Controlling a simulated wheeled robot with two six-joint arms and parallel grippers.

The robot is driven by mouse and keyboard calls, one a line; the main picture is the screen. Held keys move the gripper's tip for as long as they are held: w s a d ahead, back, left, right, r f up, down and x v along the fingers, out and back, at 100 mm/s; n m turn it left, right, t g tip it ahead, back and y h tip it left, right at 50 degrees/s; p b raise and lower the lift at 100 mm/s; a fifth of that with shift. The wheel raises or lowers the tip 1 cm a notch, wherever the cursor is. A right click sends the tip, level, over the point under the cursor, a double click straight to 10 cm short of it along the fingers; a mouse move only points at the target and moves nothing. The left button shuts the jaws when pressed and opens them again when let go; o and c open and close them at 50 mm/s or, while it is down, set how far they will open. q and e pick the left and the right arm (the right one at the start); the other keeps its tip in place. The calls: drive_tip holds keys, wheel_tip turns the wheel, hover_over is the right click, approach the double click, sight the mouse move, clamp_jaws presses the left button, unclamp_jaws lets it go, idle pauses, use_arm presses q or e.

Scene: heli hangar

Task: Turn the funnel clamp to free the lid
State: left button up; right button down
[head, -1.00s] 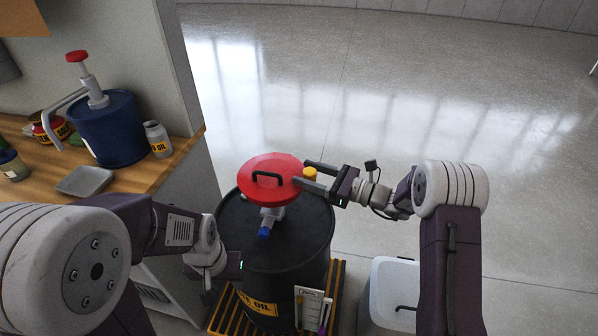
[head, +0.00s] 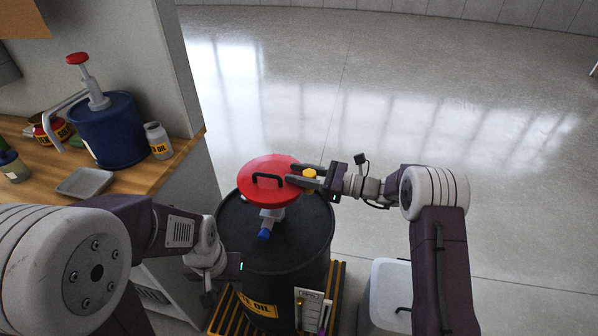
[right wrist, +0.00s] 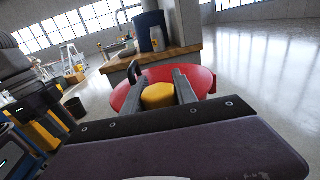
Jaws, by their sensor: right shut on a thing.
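The funnel's red lid (head: 264,188) with a black handle (head: 267,180) lies over the funnel on top of the black drum (head: 300,243). The yellow clamp (head: 309,174) sits at the lid's right edge. My right gripper (head: 304,176) is shut on the yellow clamp; the right wrist view shows the clamp (right wrist: 158,95) between the two fingers, with the red lid (right wrist: 205,82) behind. The lid looks closed. My left gripper (head: 232,270) hangs low at the drum's left side, and its fingers are too unclear to tell their state.
A blue valve (head: 264,235) sticks out below the funnel. A wooden bench (head: 150,177) at left holds a blue pump bucket (head: 112,130), a small can (head: 158,141) and a grey tray (head: 85,182). A white bin (head: 388,290) stands right of the drum. The floor behind is clear.

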drive_tip(key=shift+s+n+g+y, duration=0.2)
drive_tip(key=shift+n+g, duration=0.55)
drive_tip(key=shift+g, duration=0.4)
drive_tip(key=shift+s+n+g+y, duration=0.1)
drive_tip(key=shift+s+n+g, duration=0.1)
drive_tip(key=shift+n+g, duration=0.75)
drive_tip(key=c, duration=1)
unclamp_jaws()
drive_tip(key=shift+o, duration=0.2)
drive_tip(key=d, duration=0.9)
drive_tip(key=shift+p, duration=0.35)
drive_tip(key=shift+s+a, duration=0.1)
